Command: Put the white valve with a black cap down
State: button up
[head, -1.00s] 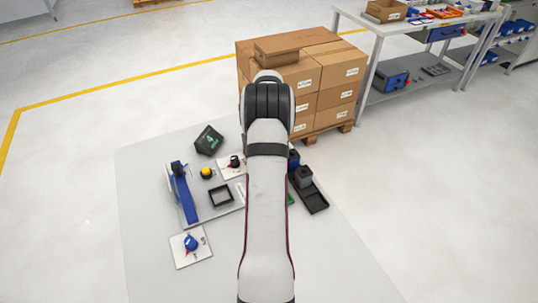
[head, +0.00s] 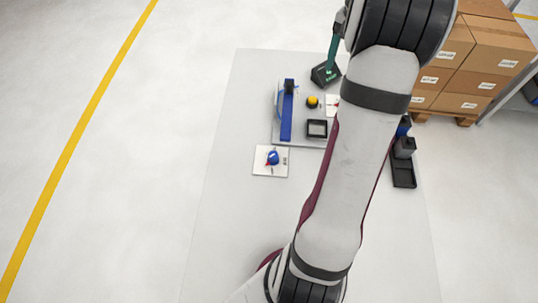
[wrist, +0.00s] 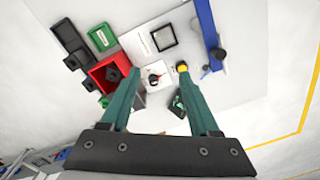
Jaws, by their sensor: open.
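The white valve with a black cap (wrist: 154,79) stands on a white card in the wrist view, seen between and beyond my two fingers. It looks small there, with a touch of red beside the cap. In the head view my arm hides it. My gripper (wrist: 159,70) is open, its two teal fingers spread wide with nothing between them. In the head view one teal finger (head: 333,52) shows above the back of the work area, and the rest is hidden by the arm.
The wrist view shows a red bin (wrist: 99,76), a green bin (wrist: 103,37) and black bins to the left. A blue rail (head: 287,118), yellow button (head: 312,102), black square frame (head: 317,129) and blue valve (head: 273,157) lie left of my arm. Boxes (head: 468,65) stand at the back right.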

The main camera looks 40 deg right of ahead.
jog(key=a+r+n, duration=0.3)
jog(key=a+n, duration=0.2)
jog(key=a, duration=1.9)
jog(key=s+a+f+n+y, duration=0.1)
jog(key=s+a+f+n, duration=0.3)
jog(key=s+a, duration=0.8)
jog(key=a, duration=0.3)
jog(key=shift+s+f+y, duration=0.2)
jog(key=shift+s+y, duration=0.05)
jog(key=shift+y, duration=0.05)
